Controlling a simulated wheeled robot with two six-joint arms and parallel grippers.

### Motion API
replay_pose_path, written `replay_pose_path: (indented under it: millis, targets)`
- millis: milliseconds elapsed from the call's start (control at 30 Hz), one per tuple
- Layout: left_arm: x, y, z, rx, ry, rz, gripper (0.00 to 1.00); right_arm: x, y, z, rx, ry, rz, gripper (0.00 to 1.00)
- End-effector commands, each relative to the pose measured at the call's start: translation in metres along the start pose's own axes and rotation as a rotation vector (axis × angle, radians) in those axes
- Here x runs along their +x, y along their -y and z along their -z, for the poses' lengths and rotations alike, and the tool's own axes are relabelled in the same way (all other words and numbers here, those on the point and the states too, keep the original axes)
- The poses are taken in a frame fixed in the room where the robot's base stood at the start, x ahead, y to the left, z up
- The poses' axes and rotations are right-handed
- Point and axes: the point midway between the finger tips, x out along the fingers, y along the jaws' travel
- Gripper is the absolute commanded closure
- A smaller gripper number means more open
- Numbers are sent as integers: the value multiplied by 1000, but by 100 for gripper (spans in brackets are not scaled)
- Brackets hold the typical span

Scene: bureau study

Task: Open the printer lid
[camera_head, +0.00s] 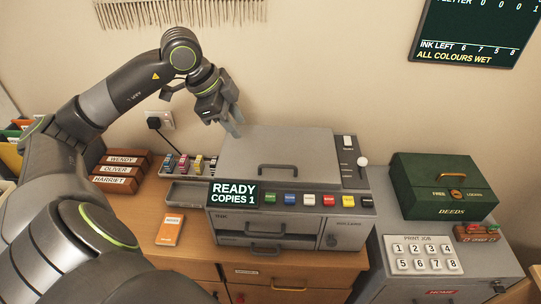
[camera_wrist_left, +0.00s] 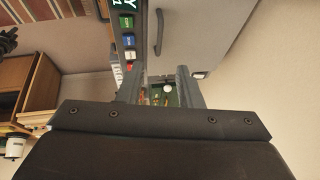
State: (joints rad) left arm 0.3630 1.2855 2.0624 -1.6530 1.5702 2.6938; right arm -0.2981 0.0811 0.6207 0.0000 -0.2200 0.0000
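The grey printer (camera_head: 290,220) stands on the wooden desk. Its lid (camera_head: 300,147) lies flat and shut, with a dark bar handle (camera_head: 277,167) near the front edge. The lid (camera_wrist_left: 205,30) and its handle (camera_wrist_left: 158,32) also show in the left wrist view. My left gripper (camera_head: 235,128) is over the lid's back left corner, pointing down. Its two fingers are apart with nothing held between them, as the left wrist view (camera_wrist_left: 158,85) shows. Whether the fingertips touch the lid is unclear. My right gripper is in neither view.
A sign (camera_head: 234,194) reads READY, COPIES 1, beside a row of coloured buttons (camera_head: 309,199). A white-knobbed lever (camera_head: 362,162) stands at the lid's right. A green deeds box (camera_head: 443,190) is further right. Ink cartridges (camera_head: 185,164) stand at the printer's left. An orange packet (camera_head: 170,230) lies in front.

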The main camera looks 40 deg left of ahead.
Motion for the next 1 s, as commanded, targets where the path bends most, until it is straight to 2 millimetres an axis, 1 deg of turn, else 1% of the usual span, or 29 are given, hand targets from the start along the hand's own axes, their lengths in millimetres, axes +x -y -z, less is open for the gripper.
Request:
replay_pose_path:
  millis: [200,567,1000]
  targets:
    - [25,-1,2,-3,-7,-6,67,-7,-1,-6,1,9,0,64]
    - [72,-1,2,-3,-7,-7,67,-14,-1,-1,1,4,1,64]
    - [137,-2,2,-4,-5,-6,67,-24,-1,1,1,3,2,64]
